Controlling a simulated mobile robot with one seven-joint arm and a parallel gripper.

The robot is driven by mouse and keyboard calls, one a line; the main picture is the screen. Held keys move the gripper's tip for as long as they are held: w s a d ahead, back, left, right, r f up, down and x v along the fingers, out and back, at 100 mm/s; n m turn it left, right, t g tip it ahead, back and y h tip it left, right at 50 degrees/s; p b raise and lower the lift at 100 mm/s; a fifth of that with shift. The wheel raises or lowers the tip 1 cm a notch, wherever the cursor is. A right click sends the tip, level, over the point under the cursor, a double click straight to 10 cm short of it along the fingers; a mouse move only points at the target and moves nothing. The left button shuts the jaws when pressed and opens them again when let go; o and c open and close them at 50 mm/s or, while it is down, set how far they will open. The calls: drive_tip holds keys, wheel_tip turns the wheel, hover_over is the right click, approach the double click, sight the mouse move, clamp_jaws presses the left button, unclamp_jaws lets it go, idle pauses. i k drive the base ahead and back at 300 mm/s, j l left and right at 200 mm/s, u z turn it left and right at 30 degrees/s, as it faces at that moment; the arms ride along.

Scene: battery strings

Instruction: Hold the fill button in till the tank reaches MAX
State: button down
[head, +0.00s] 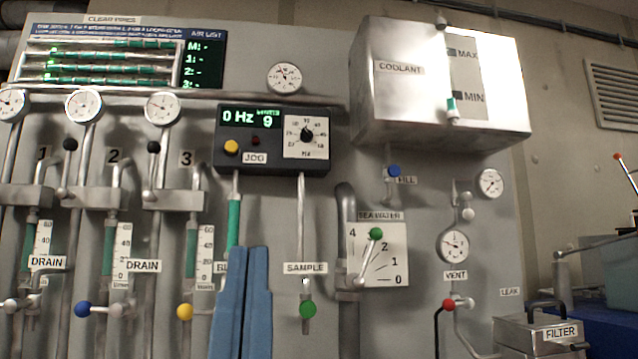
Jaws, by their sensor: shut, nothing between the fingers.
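The coolant tank (390,95) is a bright metal box at the upper right. Its MAX mark (451,52) is high on the front and its MIN mark (457,96) lower down. Green coolant (452,106) shows in the sight glass at about or just below MIN. The blue fill button (394,171) sits under the tank, beside the FILL label (407,181). My gripper (250,249) shows as two blue fingers side by side, pointing up at the lower middle. It is shut and empty, left of and below the button in the picture, apart from it.
The sea water lever (376,234) and sample valve (307,308) stand between my gripper and the button in the picture. The jog box (270,165) is above my gripper. A red vent knob (448,304) and a filter box (540,335) are at the lower right.

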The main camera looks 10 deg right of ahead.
sight(393, 170)
drive_tip(key=i+l+z, duration=0.3)
drive_tip(key=i, duration=0.35)
drive_tip(key=i+z, duration=0.3)
drive_tip(key=i, duration=0.35)
